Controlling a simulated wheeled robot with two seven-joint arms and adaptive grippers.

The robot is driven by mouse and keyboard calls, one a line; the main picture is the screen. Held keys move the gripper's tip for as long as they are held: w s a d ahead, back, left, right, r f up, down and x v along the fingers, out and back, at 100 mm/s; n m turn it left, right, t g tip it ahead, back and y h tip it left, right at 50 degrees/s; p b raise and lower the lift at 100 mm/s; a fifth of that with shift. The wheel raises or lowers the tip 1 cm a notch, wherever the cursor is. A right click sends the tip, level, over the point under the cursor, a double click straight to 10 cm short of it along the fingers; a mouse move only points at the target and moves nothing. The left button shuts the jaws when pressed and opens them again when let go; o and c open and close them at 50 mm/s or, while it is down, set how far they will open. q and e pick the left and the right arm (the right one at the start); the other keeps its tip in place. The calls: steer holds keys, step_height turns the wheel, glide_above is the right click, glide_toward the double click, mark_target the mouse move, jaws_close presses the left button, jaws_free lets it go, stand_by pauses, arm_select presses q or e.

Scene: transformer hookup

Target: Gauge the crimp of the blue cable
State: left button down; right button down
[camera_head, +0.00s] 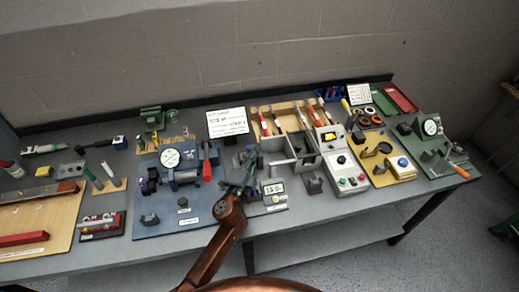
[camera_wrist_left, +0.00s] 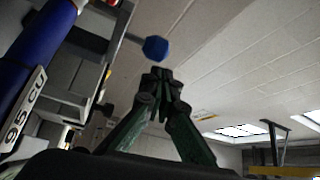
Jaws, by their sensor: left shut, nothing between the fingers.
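My left gripper (camera_head: 247,165) is at the middle of the bench, beside a gauge (camera_head: 273,187) with a display that seems to read 15.0. In the left wrist view the same gripper (camera_wrist_left: 157,76) is shut with nothing between its fingertips. A thick blue cylinder (camera_wrist_left: 32,52) with a white "95 CU" label is close by on the left of that view; I cannot tell if it is the blue cable. A blue knob (camera_wrist_left: 155,48) on a rod is just beyond the fingertips. No blue cable can be picked out surely in the head view. My right gripper is not in view.
A blue board (camera_head: 205,215) with a dial and clamps lies left of my gripper. A white control box (camera_head: 346,172) and a yellow board (camera_head: 384,180) stand to the right. Tools lie in a wooden rack (camera_head: 288,106) behind. The bench front edge is just below the gripper.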

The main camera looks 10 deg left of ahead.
arm_select(q)
steer(key=shift+s+a+f, duration=0.15)
steer(key=shift+a+f, duration=0.05)
steer(key=shift+a, duration=0.2)
stand_by(0.5)
steer(key=s+d+f, duration=0.1)
steer(key=s+d, duration=0.1)
steer(key=s, duration=0.7)
steer(key=shift+f, duration=0.35)
steer(key=shift+r, duration=0.1)
